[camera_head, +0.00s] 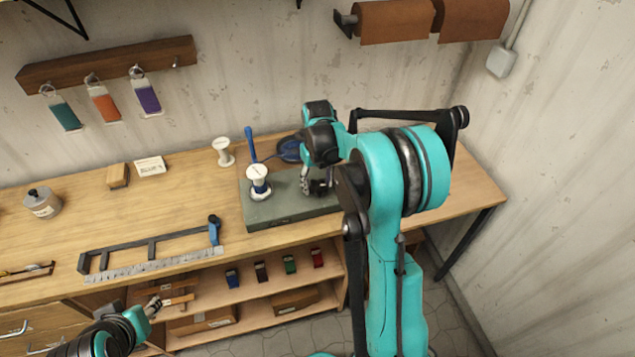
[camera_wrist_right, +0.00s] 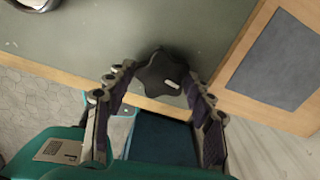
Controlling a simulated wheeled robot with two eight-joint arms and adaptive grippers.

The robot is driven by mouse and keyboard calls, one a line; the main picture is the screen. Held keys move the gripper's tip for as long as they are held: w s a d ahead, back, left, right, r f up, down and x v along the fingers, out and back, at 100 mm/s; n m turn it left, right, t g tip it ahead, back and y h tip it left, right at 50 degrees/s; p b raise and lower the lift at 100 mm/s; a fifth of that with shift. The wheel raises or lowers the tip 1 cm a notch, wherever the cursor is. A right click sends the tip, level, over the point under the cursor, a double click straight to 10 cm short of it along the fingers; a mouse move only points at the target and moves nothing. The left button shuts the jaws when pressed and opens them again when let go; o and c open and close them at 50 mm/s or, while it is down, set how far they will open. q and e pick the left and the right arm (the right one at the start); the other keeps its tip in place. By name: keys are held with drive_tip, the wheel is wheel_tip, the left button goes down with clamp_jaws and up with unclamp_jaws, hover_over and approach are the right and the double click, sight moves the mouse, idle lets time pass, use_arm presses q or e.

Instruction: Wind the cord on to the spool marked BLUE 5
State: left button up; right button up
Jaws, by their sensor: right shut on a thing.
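A white spool (camera_head: 258,173) with a dark blue band of cord stands upright on the grey-green board (camera_head: 285,220). Its marking is too small to read. A blue post (camera_head: 250,145) stands behind it, and a dark blue coil (camera_head: 289,150) lies at the back; a thin blue line runs between them. My right gripper (camera_head: 318,187) is low over the board, right of the spool. In the right wrist view its fingers are shut on a black lobed knob (camera_wrist_right: 162,74) with a pale mark. My left gripper (camera_head: 158,303) is at lower left, below the bench front, too small to judge.
A bare white spool (camera_head: 222,152) stands behind the board. A small card (camera_head: 150,166), a wooden block (camera_head: 118,175), a tin (camera_head: 43,203) and a bracket-like frame with ruler (camera_head: 150,265) lie left. Several small coloured items (camera_head: 289,264) sit on the shelf below.

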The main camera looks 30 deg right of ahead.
sight(318, 185)
idle(0.7)
drive_tip(key=o, duration=1.2)
drive_tip(key=shift+d, duration=0.1)
drive_tip(key=shift+c, duration=0.2)
drive_tip(key=shift+r, duration=0.1)
wheel_tip(318, 185, up, 12)
